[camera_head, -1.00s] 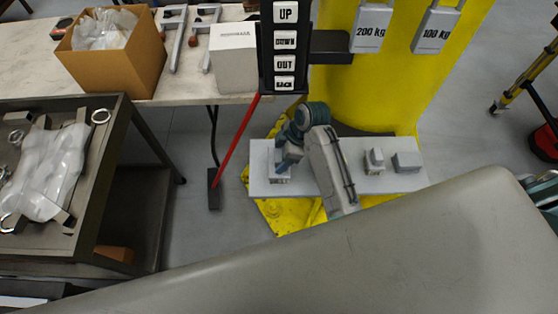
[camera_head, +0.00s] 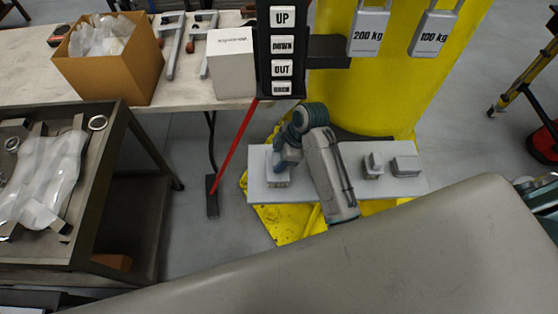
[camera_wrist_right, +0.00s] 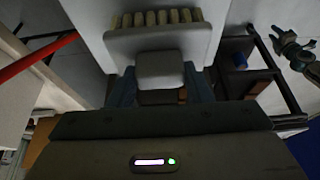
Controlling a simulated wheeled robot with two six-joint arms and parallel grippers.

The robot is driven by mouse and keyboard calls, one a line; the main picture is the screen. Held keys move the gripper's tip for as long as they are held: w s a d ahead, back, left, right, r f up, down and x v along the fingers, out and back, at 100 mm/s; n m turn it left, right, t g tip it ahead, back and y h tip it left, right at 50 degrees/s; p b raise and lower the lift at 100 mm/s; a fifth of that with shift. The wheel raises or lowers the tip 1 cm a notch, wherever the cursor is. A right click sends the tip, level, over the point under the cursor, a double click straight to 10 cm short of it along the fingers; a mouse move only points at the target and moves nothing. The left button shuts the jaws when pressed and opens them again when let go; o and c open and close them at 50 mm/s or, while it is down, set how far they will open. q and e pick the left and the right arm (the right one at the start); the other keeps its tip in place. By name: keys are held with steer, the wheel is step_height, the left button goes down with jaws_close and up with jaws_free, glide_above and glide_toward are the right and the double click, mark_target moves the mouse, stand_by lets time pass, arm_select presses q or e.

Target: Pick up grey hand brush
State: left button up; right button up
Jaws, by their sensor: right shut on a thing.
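The grey hand brush (camera_head: 276,179) is at the left end of a pale grey board (camera_head: 325,183), at the foot of the yellow column. My right gripper (camera_head: 283,163) reaches over the board and is shut on the brush. In the right wrist view the brush (camera_wrist_right: 160,70) shows its blocky grey grip between my fingers and a row of pale bristles beyond it. The board lies behind it in that view. I cannot tell whether the brush touches the board.
Two other grey items, a small one (camera_head: 373,165) and a block (camera_head: 405,166), sit further right on the board. A red-handled broom (camera_head: 232,150) stands left of it. A button panel (camera_head: 283,50) hangs above. A metal cart (camera_head: 120,130) is at left.

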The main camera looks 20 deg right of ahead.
step_height(320, 180, up, 2)
steer(key=shift+r+b, duration=0.1)
steer(key=shift+b, duration=0.65)
steer(key=s+d+b, duration=0.2)
steer(key=s, duration=0.5)
steer(key=s+d+r+b, duration=0.1)
steer(key=s+d+b, duration=0.1)
steer(key=s, duration=0.6)
steer(key=shift+s+d+r, duration=0.15)
steer(key=shift+d+r, duration=0.15)
steer(key=shift+d, duration=0.05)
steer(key=o, duration=0.5)
steer(key=shift+c, duration=0.4)
steer(key=shift+s, duration=0.1)
